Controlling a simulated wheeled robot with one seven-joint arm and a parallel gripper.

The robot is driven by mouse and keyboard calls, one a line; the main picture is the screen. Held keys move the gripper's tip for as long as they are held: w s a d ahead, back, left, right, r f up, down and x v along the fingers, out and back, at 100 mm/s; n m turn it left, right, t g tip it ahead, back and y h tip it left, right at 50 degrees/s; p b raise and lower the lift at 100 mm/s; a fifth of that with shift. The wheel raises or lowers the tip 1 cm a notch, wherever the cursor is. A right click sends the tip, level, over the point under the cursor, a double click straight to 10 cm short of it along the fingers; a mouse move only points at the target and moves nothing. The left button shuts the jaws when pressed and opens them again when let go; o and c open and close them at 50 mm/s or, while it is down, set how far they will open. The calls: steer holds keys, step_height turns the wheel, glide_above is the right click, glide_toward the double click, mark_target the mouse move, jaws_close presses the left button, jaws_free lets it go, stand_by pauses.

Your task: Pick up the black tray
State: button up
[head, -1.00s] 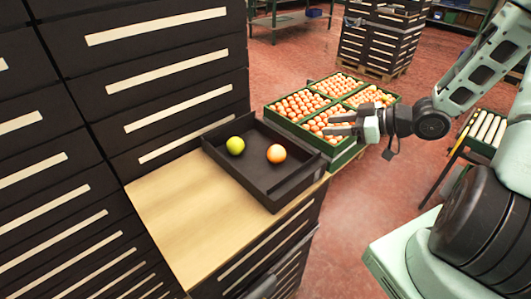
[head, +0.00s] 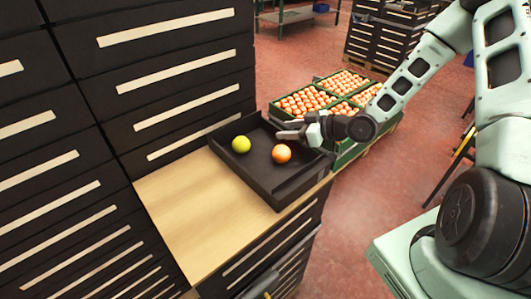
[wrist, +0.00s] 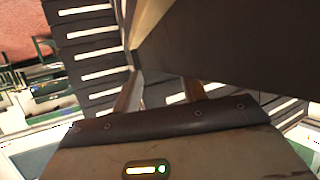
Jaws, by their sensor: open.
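The black tray (head: 285,190) lies on the wooden top of the drawer cabinet. A yellow-green fruit (head: 241,144) and an orange (head: 281,153) sit inside it, apart from each other. My gripper (head: 284,133) is open at the tray's far right side in the head view, over or near its rim; I cannot tell if it touches. In the wrist view the fingers (wrist: 162,95) show apart, with dark surfaces beyond them that I cannot clearly identify. Part of the tray's far right edge is hidden behind my gripper.
Tall dark drawer cabinets (head: 160,90) stand at the left and behind the tray. Green crates (head: 345,160) full of oranges stand to the right, beyond my gripper. The wooden top (head: 200,215) is bare in front of the tray.

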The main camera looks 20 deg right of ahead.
steer(key=shift+w+a+f, duration=0.2)
steer(key=shift+w+a, duration=0.1)
steer(key=shift+w, duration=0.05)
jaws_close()
steer(key=shift+r, duration=0.1)
